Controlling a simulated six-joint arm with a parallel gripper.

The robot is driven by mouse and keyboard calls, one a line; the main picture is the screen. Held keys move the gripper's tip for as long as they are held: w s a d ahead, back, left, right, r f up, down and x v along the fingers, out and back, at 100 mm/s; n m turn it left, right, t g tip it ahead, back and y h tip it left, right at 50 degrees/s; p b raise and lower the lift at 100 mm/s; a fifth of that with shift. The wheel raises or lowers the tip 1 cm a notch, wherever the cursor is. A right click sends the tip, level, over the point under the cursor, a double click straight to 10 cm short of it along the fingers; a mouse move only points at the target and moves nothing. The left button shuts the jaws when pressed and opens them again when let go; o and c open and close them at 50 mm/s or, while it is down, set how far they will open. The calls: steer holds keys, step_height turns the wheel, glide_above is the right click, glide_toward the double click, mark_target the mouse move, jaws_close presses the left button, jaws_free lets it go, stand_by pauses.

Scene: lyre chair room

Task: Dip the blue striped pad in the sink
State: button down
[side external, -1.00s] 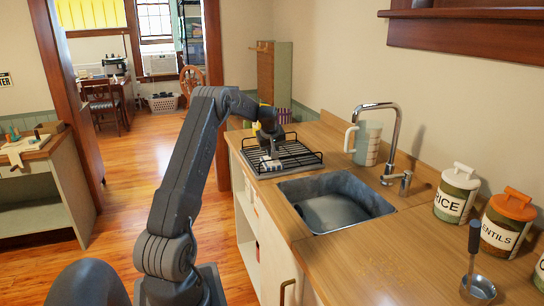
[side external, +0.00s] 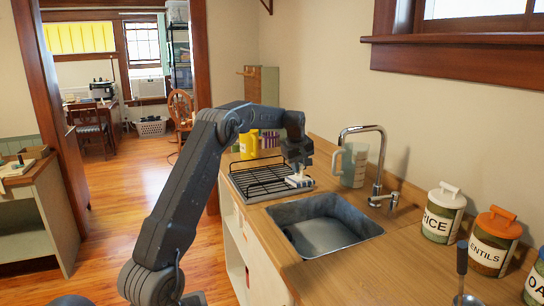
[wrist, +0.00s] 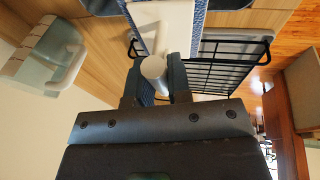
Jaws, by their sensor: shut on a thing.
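The blue striped pad (wrist: 165,22) has a white block and rounded white grip with blue edges, and its white part also shows in the side external view (side external: 299,181). My gripper (side external: 297,164) is shut on the pad's grip, and the jaws (wrist: 162,82) show around the grip in the wrist view. The pad is at the right end of the black wire rack (side external: 258,182), just behind the sink. I cannot tell its exact height above the counter. The grey metal sink (side external: 322,233) is in front of the pad, with its basin open.
A tall faucet (side external: 375,165) stands at the sink's right, with a translucent pitcher (side external: 350,166) behind it. Rice (side external: 441,214) and lentils (side external: 492,243) jars and a ladle (side external: 462,270) are at the right. A yellow container (side external: 248,145) stands behind the rack.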

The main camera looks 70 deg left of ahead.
steer(key=w+d+f+h, duration=0.15)
steer(key=w+d, duration=0.25)
steer(key=d, duration=0.5)
steer(key=shift+n, duration=0.3)
steer(key=shift+s+d+f+x, duration=0.2)
steer(key=shift+s+x, duration=0.45)
steer(key=shift+x, duration=2.5)
steer(key=shift+s+d+f+x, duration=0.1)
steer(key=shift+s+d+x, duration=0.4)
steer(key=shift+x, duration=2.6)
steer(key=shift+s+d+f+x, duration=0.15)
steer(key=shift+s+x, duration=0.65)
steer(key=shift+x, duration=2.35)
steer(key=shift+a, duration=0.1)
steer(key=shift+w, duration=0.6)
steer(key=shift+s, duration=0.15)
steer(key=shift+s, duration=0.4)
